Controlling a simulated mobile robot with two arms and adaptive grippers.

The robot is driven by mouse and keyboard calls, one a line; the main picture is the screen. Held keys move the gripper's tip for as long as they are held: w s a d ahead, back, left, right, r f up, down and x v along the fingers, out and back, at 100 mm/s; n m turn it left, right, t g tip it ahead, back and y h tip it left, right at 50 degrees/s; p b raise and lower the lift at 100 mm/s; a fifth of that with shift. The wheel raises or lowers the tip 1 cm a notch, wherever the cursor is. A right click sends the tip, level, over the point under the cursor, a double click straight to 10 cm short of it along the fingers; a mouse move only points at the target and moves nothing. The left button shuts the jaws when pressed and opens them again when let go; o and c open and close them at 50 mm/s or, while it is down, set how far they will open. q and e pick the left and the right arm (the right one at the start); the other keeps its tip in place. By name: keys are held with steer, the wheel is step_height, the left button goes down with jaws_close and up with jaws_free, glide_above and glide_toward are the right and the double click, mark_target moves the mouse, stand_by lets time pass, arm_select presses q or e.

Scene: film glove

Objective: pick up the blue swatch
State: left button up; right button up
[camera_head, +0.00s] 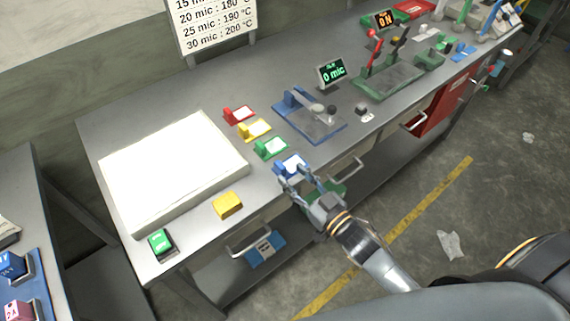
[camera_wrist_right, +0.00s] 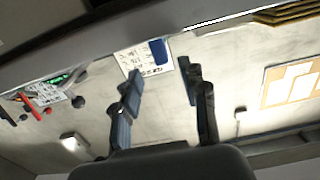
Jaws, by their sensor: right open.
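The blue swatch (camera_head: 291,162), a blue piece with a pale top, lies near the front edge of the grey workbench, last in a row of coloured swatches. My right gripper (camera_head: 294,175) is at its front side, with its fingers spread and the swatch partly hidden behind the fingertips. In the right wrist view, the open fingers (camera_wrist_right: 160,74) show with nothing held between them. A blue upright piece (camera_wrist_right: 158,51), which seems to be the swatch's tab, shows beyond and between the fingertips. My left gripper is not in view.
Green (camera_head: 271,148), yellow (camera_head: 255,130) and red (camera_head: 239,114) swatches run back from the blue one. A blue device with a lever (camera_head: 310,115) stands to the right. A white slab (camera_head: 172,170), a yellow block (camera_head: 227,205) and a green-topped box (camera_head: 161,243) are left.

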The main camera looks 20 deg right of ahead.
mark_target(284, 169)
steer(key=shift+w+a, duration=0.25)
steer(key=shift+w, duration=0.25)
steer(key=p+x, duration=0.2)
steer(key=x, duration=0.3)
steer(key=shift+a, duration=0.1)
steer(key=shift+s, duration=0.15)
steer(key=shift+c, duration=0.7)
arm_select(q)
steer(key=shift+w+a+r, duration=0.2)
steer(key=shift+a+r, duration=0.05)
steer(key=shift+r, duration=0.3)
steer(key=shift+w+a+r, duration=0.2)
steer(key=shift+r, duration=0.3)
arm_select(e)
jaws_close()
